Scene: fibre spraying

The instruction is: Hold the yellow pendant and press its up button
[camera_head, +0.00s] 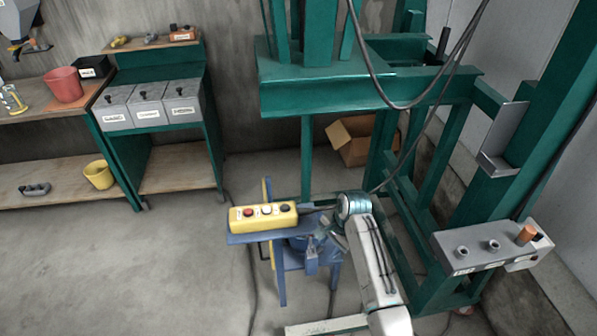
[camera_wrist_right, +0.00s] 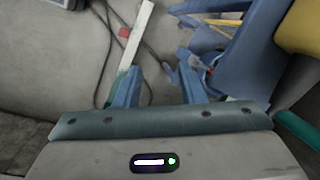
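The yellow pendant (camera_head: 263,222) lies on its long side across a blue stand (camera_head: 282,236) in the head view. Its top face carries a red button, a pale one and a dark one; which is up I cannot read. My right gripper (camera_head: 317,248) is just right of the pendant and slightly nearer, apart from it. In the right wrist view the gripper (camera_wrist_right: 157,85) has its two blue fingers spread, with nothing between them. A yellow surface (camera_wrist_right: 302,28) is cut off at the upper right there; I cannot tell if it is the pendant. My left gripper is not in view.
A green steel frame (camera_head: 370,92) with hanging cables stands behind and right of the stand. A grey control box (camera_head: 490,246) is at the right. The floor at left is clear.

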